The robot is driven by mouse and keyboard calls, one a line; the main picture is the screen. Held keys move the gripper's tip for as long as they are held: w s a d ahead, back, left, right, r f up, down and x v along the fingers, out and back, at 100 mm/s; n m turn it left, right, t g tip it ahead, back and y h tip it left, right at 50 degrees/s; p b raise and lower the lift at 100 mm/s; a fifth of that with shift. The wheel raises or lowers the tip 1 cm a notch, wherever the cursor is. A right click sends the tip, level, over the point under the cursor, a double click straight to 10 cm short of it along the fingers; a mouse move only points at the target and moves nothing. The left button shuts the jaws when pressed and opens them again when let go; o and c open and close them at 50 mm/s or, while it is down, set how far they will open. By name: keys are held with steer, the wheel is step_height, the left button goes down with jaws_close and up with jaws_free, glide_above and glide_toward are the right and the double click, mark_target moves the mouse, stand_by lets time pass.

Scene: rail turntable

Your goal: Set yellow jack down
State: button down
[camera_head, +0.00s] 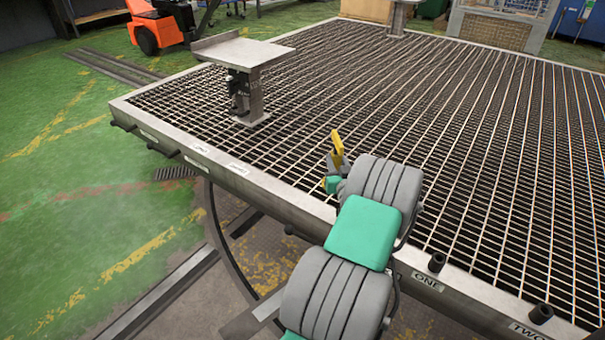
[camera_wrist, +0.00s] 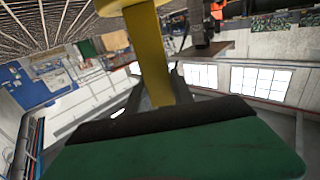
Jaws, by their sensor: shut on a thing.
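The yellow jack (camera_head: 337,146) shows in the head view above the near part of the grating, tilted, at the end of my arm. In the wrist view a yellow bar of the jack (camera_wrist: 150,62) rises between the fingers, with a wider part at its top. My gripper (camera_wrist: 158,92) is shut on the jack. It also shows in the head view (camera_head: 336,163), partly hidden behind my arm. I cannot tell whether the jack touches the grating.
The metal grating deck (camera_head: 450,130) has a raised edge frame with labels. An orange vehicle (camera_head: 157,25) is on the green floor behind. Short dark posts (camera_head: 541,313) line the near edge.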

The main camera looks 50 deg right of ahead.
steer(key=w+d+f+b, duration=0.2)
steer(key=w+f+b, duration=0.3)
steer(key=w+f, duration=0.3)
step_height(320, 180, down, 3)
steer(key=shift+w+d+r, duration=0.15)
steer(key=shift+w+d, duration=0.05)
steer(key=shift+d, duration=0.05)
steer(key=c, duration=1.1)
jaws_free()
